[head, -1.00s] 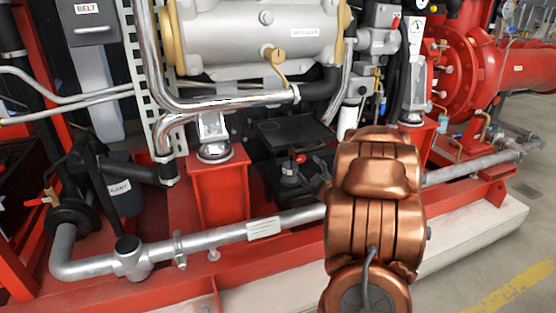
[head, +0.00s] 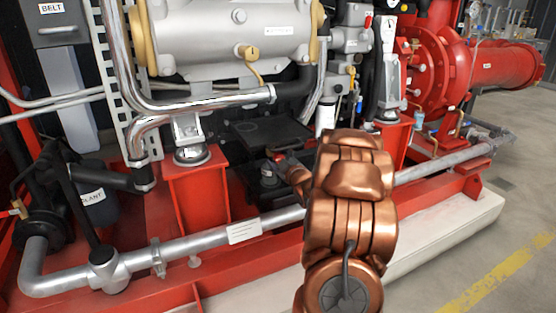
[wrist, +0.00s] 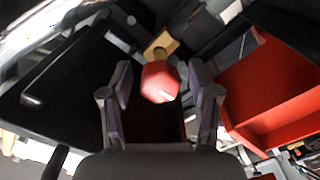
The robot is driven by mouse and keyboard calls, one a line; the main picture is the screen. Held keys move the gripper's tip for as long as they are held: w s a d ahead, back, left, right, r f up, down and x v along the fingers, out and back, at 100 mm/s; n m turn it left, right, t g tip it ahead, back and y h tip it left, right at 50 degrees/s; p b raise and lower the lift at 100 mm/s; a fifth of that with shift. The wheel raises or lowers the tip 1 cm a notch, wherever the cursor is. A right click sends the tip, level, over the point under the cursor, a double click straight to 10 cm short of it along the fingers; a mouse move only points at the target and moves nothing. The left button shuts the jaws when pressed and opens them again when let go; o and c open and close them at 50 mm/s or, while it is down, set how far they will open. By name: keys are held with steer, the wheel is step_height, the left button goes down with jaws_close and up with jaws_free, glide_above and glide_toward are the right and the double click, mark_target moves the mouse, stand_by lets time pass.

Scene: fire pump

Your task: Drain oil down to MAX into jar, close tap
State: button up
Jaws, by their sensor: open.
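A red tap handle (wrist: 160,82) on a brass fitting (wrist: 160,47) shows in the wrist view. My gripper (wrist: 160,70) is open, with one finger on each side of the red handle; I cannot tell whether either finger touches it. In the head view the red handle (head: 277,156) is low under the grey engine block, at the end of my copper arm, and my fingers there are too small to make out. Just below it is a small dark object with a shiny top (head: 267,177), which may be the jar. The oil level and the MAX mark cannot be seen.
A red pedestal (head: 197,190) stands left of the tap. A grey pipe (head: 200,236) with a white label runs along the front. A black flat box (head: 262,133) sits behind the tap. A red bracket (wrist: 275,90) lies right of my gripper in the wrist view.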

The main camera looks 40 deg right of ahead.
steer(key=shift+c, duration=0.3)
jaws_close()
stand_by(0.3)
steer(key=shift+r+m+p, duration=0.15)
steer(key=shift+m+p, duration=0.25)
steer(key=shift+p, duration=0.35)
steer(key=shift+r+m+p, duration=0.15)
steer(key=shift+m+p, duration=0.35)
steer(key=shift+p, duration=0.6)
steer(key=m+p, duration=0.6)
steer(key=p, duration=0.2)
steer(key=m+p, duration=0.5)
steer(key=shift+m+p, duration=0.3)
steer(key=shift+p, duration=0.05)
steer(key=shift+d+f+m+p, duration=0.15)
steer(key=shift+m+p, duration=0.5)
steer(key=shift+m, duration=0.5)
steer(key=shift+a+f+m+p, duration=0.15)
steer(key=shift+m+p, duration=0.45)
steer(key=shift+m, duration=0.55)
steer(key=shift+d, duration=0.1)
